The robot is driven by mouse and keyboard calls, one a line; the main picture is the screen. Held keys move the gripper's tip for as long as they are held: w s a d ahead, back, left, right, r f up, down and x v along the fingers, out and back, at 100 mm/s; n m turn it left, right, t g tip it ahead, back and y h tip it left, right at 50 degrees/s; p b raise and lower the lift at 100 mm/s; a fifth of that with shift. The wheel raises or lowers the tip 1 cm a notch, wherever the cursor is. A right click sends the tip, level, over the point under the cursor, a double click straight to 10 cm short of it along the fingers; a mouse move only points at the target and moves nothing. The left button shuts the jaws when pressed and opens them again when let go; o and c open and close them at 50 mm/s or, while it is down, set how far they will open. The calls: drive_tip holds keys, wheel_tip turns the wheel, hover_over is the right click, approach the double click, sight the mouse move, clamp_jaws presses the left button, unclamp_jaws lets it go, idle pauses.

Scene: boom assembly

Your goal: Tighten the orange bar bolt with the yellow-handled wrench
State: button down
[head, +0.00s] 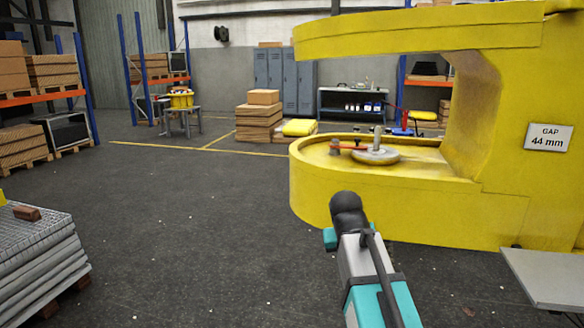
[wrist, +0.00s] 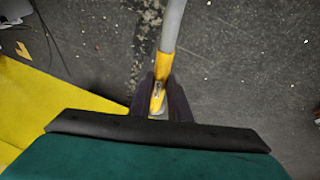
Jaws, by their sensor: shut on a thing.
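My gripper (wrist: 158,96) is shut on the yellow-handled wrench (wrist: 165,66) in the wrist view. The yellow handle sits between the dark fingers, and a grey shaft runs up out of the picture. The wrench's working end is out of view. In the head view my arm's dark wrist end is in front of the yellow boom's lower jaw, and the fingers and wrench are hidden. A thin orange bar (head: 350,147) lies on that lower jaw (head: 310,190). A small brownish bolt-like piece (head: 335,144) stands at its left end. The wrench appears apart from it.
A grey disc (head: 376,156) with an upright pin (head: 378,136) is beside the bar. The boom's upper jaw (head: 400,35) overhangs them. A grey table (head: 545,280) stands at right, stacked grating (head: 45,255) at left. Open floor lies left of the boom.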

drive_tip(key=s+f, duration=0.5)
drive_tip(key=f, duration=0.1)
drive_tip(key=shift+s+f, duration=0.15)
drive_tip(key=shift+f, duration=0.2)
idle(0.3)
